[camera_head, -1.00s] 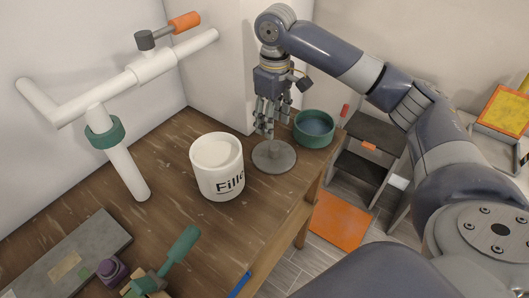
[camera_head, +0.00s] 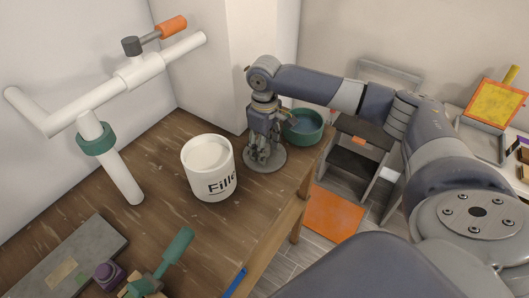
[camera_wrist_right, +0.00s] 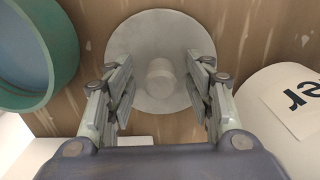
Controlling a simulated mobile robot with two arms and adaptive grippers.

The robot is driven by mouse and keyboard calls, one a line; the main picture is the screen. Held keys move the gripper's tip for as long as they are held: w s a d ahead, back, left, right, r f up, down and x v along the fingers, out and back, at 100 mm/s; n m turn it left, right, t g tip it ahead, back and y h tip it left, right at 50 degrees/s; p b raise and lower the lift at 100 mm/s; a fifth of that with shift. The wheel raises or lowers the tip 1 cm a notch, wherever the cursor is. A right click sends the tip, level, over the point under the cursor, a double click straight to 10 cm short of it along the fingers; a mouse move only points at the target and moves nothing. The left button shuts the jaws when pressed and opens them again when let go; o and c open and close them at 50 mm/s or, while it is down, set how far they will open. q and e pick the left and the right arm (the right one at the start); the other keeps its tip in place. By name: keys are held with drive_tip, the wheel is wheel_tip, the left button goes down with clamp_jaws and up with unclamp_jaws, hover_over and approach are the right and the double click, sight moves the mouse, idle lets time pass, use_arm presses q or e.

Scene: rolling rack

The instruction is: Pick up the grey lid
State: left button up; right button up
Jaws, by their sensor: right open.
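The grey lid (camera_head: 279,158) is a flat round disc lying on the wooden table, near its right edge. In the right wrist view the lid (camera_wrist_right: 150,30) shows a round knob in its middle. My right gripper (camera_head: 264,155) is over the lid, pointing down, with its fingers open. In the right wrist view the fingers of my right gripper (camera_wrist_right: 160,92) stand on both sides of the knob, apart from it. I cannot tell how far the fingertips are above the lid. My left gripper is not in view.
A white pot labelled "Fille" (camera_head: 208,170) stands left of the lid. A green bowl (camera_head: 304,137) stands close behind it to the right. White pipework (camera_head: 112,90) with a green collar rises at the left. A grey slab (camera_head: 65,258) lies at the front left.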

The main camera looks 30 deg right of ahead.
drive_tip(key=shift+c, duration=0.4)
drive_tip(key=c, duration=1)
